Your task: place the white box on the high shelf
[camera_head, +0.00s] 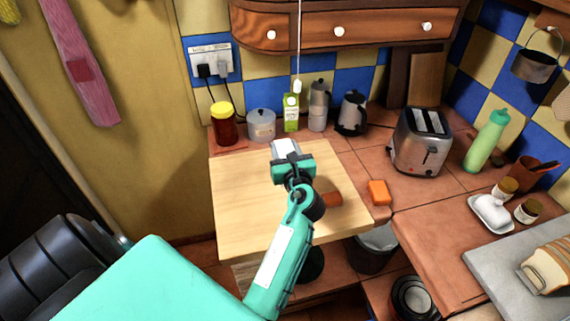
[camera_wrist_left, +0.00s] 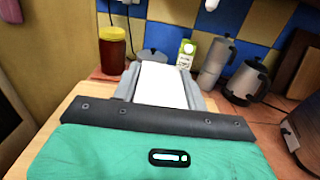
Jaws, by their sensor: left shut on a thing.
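The white box (camera_wrist_left: 162,85) is held between the fingers of my left gripper (camera_wrist_left: 163,80), which is shut on it. In the head view the box (camera_head: 286,147) shows as a small pale block at the tip of my left gripper (camera_head: 289,155), over the back part of the light wooden board. The gripper's body hides part of the box, and I cannot tell how far it is above the board. The wooden wall shelf with drawers (camera_head: 345,28) is higher up at the back. My right gripper is not in view.
Behind the board (camera_head: 235,205) stand a red jar with yellow lid (camera_head: 222,124), a grey pot (camera_head: 262,125), a green carton (camera_head: 291,113), a moka pot (camera_head: 318,108) and a kettle (camera_head: 352,112). A toaster (camera_head: 421,142) and orange block (camera_head: 379,192) are at right. A cord hangs before the shelf.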

